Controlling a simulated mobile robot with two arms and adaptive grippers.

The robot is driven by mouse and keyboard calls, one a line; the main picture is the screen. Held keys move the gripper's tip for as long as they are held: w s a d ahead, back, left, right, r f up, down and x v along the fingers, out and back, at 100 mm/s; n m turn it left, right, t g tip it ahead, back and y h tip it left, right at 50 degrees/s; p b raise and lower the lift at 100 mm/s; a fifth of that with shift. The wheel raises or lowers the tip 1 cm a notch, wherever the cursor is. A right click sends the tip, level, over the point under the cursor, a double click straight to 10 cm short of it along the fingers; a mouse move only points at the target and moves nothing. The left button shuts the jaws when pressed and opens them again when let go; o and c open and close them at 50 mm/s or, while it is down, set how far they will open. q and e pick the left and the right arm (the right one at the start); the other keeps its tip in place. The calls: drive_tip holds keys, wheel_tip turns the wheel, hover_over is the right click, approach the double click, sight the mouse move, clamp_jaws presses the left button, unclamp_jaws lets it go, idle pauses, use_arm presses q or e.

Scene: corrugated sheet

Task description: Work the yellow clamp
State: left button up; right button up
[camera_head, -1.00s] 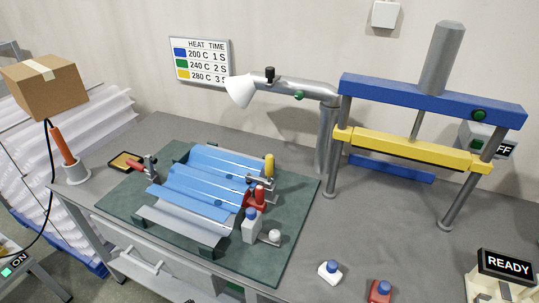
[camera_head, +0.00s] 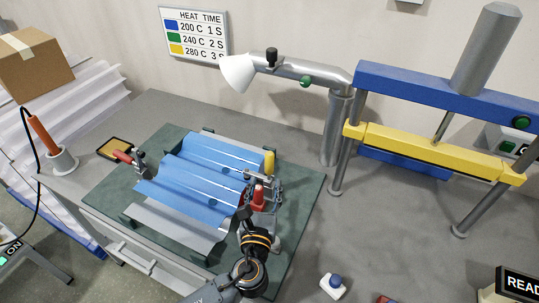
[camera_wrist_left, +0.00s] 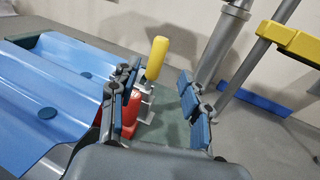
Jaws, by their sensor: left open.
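The yellow clamp (camera_head: 269,162) is at the right end of the blue corrugated sheet (camera_head: 200,172), its yellow handle standing up. In the left wrist view the yellow handle (camera_wrist_left: 157,57) shows upright, slightly tilted, above a grey metal base. My left gripper (camera_head: 262,195) is open and empty, just in front of the clamp. In the left wrist view its fingers (camera_wrist_left: 161,72) are spread, with the yellow handle beyond and between them, apparently not touched. A red clamp handle (camera_head: 258,196) stands close by the gripper, partly hidden. My right gripper is not in view.
Another red-handled clamp (camera_head: 125,157) is at the sheet's left end. A green mat (camera_head: 300,200) lies under the sheet. A lamp-like nozzle (camera_head: 238,72) hangs behind, and a blue and yellow press (camera_head: 430,148) stands right. A blue-capped bottle (camera_head: 333,285) is front right.

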sight(269, 162)
use_arm(q)
drive_tip(key=w, duration=0.4)
drive_tip(key=shift+w+d, duration=0.2)
drive_tip(key=shift+w, duration=0.2)
drive_tip(key=w+p, duration=0.1)
drive_tip(key=w, duration=0.4)
drive_tip(key=shift+w+d+f, duration=0.1)
drive_tip(key=shift+d, duration=0.05)
drive_tip(key=shift+w, duration=0.4)
clamp_jaws()
drive_tip(key=shift+d+f, duration=0.1)
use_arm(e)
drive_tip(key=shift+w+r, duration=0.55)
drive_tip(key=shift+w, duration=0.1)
